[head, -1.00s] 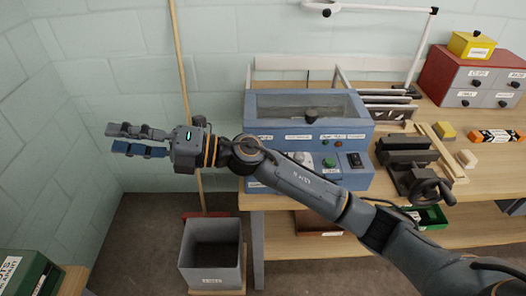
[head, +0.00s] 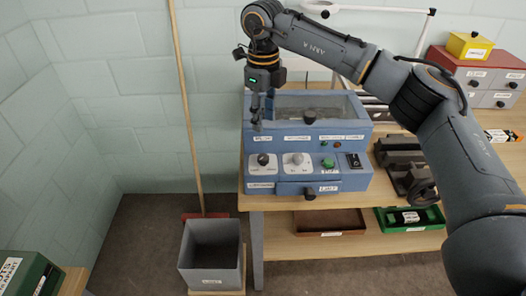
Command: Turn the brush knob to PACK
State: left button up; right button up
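The blue machine (head: 338,177) stands at the left end of the workbench. On its sloped front are a black knob (head: 263,159) on a white plate and, to its right, a pale grey knob (head: 297,158) on another plate. Their labels are too small to read, so I cannot tell which is the brush knob or where it points. My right gripper (head: 256,124) hangs fingers down over the machine's left part, above and behind the black knob, apart from both knobs. Its fingers show nearly edge-on, so their opening is hidden. My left gripper is out of view.
A green button (head: 327,163) and a black switch (head: 354,160) sit right of the knobs. A clear lid with a dark knob (head: 309,117) covers the machine's top. A dark vise (head: 408,170) stands to the right. A grey bin (head: 211,258) and a broom (head: 187,110) are at left.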

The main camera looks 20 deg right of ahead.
aim_at(263, 157)
notch_tip(263, 157, down, 12)
jog(key=p, duration=0.2)
jog(key=shift+f+p, duration=0.1)
jog(key=shift+p, duration=0.3)
grip_shut()
